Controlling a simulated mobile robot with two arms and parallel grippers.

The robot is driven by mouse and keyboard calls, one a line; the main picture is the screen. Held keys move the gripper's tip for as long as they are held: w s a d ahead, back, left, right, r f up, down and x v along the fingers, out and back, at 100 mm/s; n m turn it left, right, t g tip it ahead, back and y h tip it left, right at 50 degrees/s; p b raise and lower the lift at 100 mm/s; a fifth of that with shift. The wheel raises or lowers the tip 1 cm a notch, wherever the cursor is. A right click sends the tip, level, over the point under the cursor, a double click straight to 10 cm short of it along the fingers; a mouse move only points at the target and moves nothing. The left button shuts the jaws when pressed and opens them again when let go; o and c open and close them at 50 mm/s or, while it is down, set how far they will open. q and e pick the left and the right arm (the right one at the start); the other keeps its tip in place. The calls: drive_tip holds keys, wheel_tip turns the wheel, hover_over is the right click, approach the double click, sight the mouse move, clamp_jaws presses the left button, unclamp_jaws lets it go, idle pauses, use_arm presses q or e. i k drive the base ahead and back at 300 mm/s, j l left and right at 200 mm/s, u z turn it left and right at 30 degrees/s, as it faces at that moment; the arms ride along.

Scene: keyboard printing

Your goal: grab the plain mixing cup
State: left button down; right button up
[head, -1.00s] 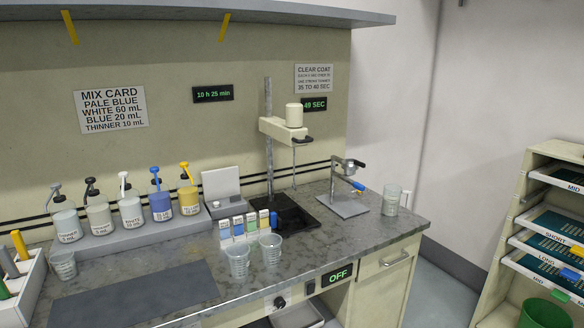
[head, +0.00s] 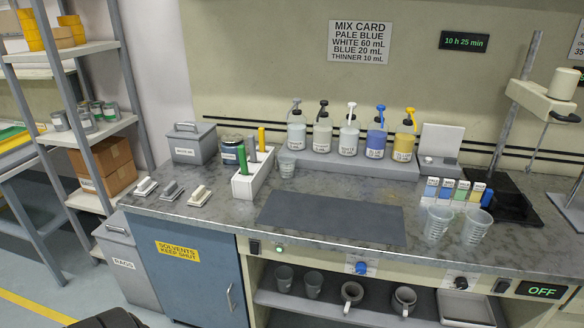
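Two clear mixing cups with markings, a left one (head: 437,223) and a right one (head: 476,228), stand side by side on the counter at the right. A smaller clear cup (head: 287,165) stands farther back, beside the white marker holder. Two plain grey cups, one (head: 284,279) and another (head: 313,285), stand on the shelf under the counter, left of two handled mugs (head: 351,296) (head: 404,300). I cannot tell which cup is the plain mixing cup. Neither of my grippers is in view.
A dark mat (head: 332,218) lies mid-counter before the pump bottles (head: 349,134). A white holder (head: 252,178) with coloured handles and several small brushes or blocks (head: 172,190) are at left. Colour cards (head: 452,190) stand behind the marked cups. A solvent cabinet (head: 190,270) is below.

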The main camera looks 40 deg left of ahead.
sight(287, 167)
drive_tip(key=u, duration=1.4)
drive_tip(key=i+z, duration=0.15)
drive_tip(key=i, duration=0.3)
